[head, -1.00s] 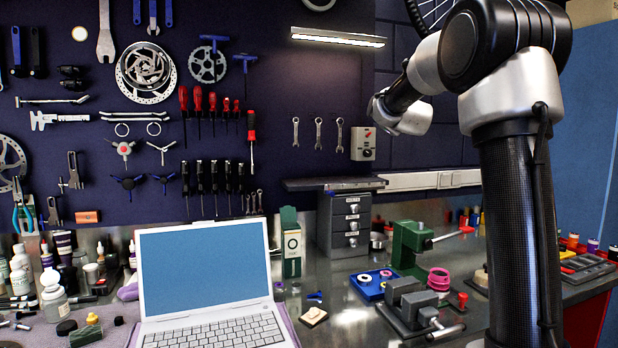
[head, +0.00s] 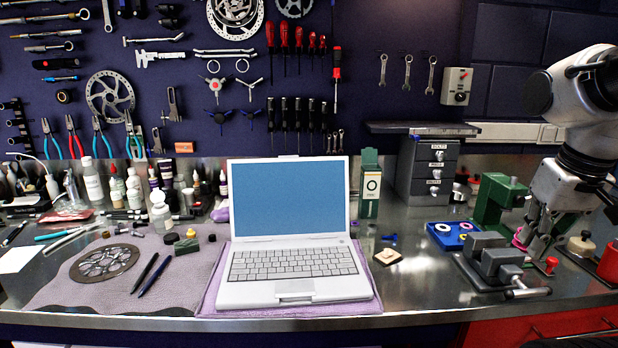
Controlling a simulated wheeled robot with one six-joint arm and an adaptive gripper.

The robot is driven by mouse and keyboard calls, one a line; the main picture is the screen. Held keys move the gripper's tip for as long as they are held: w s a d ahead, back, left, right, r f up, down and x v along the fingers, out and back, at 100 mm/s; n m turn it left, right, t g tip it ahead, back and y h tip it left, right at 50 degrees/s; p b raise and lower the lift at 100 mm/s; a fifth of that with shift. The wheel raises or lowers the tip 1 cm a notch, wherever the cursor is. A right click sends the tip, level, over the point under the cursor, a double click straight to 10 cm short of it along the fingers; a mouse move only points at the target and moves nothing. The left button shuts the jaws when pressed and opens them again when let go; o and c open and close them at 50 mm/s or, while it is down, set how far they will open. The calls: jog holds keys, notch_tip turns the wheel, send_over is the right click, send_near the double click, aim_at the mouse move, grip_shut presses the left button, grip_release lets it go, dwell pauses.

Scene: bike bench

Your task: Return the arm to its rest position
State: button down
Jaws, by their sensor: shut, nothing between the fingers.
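My arm (head: 575,130) comes in from the right edge and bends downward over the right part of the bench. My gripper (head: 532,246) points down, shut and empty, beside the green vise (head: 492,200) and behind the grey vise (head: 490,262). It partly covers a pink ring (head: 518,240). I cannot tell whether the fingers touch the ring or the bench.
An open laptop (head: 290,275) stands mid-bench, with a blue tray (head: 452,236) to its right. A grey drawer cabinet (head: 428,172) stands at the back. A red-topped piece (head: 551,264) and a red container (head: 608,262) lie close right of my gripper.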

jog(key=shift+s+a+r+n+t, duration=0.15)
jog(key=shift+s+a+r+t, duration=0.15)
jog(key=shift+s, duration=0.3)
jog(key=shift+s+a+r+n+t, duration=0.2)
jog(key=shift+s+r+t, duration=0.2)
jog(key=shift+s, duration=0.15)
